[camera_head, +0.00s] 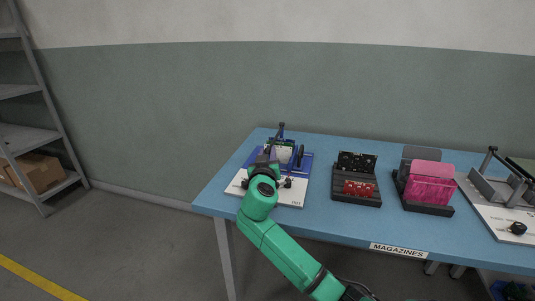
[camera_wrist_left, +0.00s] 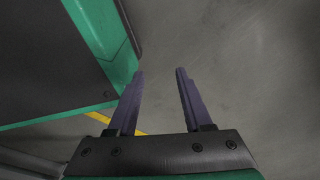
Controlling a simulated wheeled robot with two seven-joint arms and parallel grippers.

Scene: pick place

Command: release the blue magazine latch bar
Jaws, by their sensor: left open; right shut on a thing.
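The blue magazine fixture (camera_head: 306,163) stands on a white board at the left part of the table, with dark upright parts on it. My right arm reaches over it from below, and my right gripper (camera_head: 268,160) is at its left side, shut on what seems to be the latch bar. The arm's wrist hides the fingertips and the bar itself. My left gripper (camera_wrist_left: 159,73) is open and empty in the left wrist view, above bare floor. It does not show in the head view.
On the blue table (camera_head: 225,192), a black tray with red parts (camera_head: 361,188), a bin with pink boxes (camera_head: 430,185) and a grey fixture on a white board (camera_head: 490,215) stand to the right. A shelf with a cardboard box (camera_head: 42,172) stands far left.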

